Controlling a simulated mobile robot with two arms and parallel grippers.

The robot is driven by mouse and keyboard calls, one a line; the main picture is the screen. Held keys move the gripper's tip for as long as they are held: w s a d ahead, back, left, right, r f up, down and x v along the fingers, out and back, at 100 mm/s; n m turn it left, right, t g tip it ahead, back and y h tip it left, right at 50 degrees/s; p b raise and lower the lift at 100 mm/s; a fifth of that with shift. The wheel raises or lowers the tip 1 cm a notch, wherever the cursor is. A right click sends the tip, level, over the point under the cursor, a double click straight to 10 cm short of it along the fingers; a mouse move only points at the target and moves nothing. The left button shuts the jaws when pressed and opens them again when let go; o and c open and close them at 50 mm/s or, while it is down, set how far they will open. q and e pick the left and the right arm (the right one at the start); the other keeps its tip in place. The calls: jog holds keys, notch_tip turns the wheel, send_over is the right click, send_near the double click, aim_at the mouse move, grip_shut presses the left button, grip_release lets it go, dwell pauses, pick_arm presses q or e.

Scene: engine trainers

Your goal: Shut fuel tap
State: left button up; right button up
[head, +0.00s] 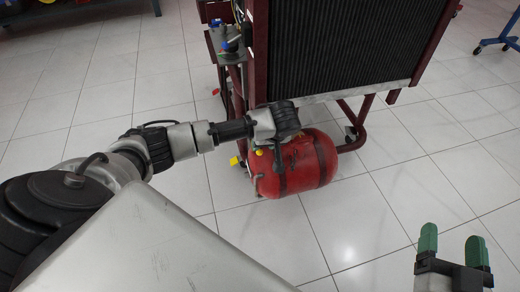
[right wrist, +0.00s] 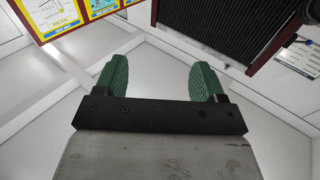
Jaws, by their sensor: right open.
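A red tank (head: 312,162) with dark bands lies at the foot of the engine trainer (head: 345,45), on its near side. Small yellow parts show at the tank's left end, one (head: 235,160) sticking out to the left. I cannot tell for certain which part is the fuel tap. My left arm reaches in from the left, and its gripper end (head: 279,150) is over the tank's upper left. Its fingers are mostly hidden by the wrist, and contact cannot be told. My right gripper (head: 452,244) is open and empty at the lower right, with green fingers also in the right wrist view (right wrist: 161,68).
The trainer has a dark red frame and a black radiator (head: 345,40). Blue-topped parts (head: 230,46) sit on its left side. A blue stand (head: 497,40) is at the far right. The white tiled floor is clear around the tank. Yellow-red posters (right wrist: 55,15) show in the right wrist view.

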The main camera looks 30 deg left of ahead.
pick_arm(q)
jog(key=b+x, duration=0.1)
jog(key=x, duration=0.1)
jog(key=shift+a+f, duration=0.15)
jog(key=shift+f, duration=0.25)
jog(key=shift+w+a+f, duration=0.1)
jog(key=shift+a+f, duration=0.15)
jog(key=shift+f, duration=0.3)
pick_arm(e)
jog(key=shift+s+a+r+t+y, duration=0.1)
jog(key=shift+s+r+t+y, duration=0.15)
jog(key=shift+r+t, duration=0.55)
jog(key=shift+s+a+r+t+y, duration=0.1)
jog(key=shift+s+r+t+y, duration=0.2)
jog(key=shift+r+t, duration=0.5)
jog(key=shift+s+a+r+t+y, duration=0.1)
jog(key=shift+s+r+t+y, duration=0.15)
jog(key=shift+r+t, duration=0.55)
pick_arm(q)
grip_shut()
pick_arm(e)
jog(key=shift+w, duration=0.15)
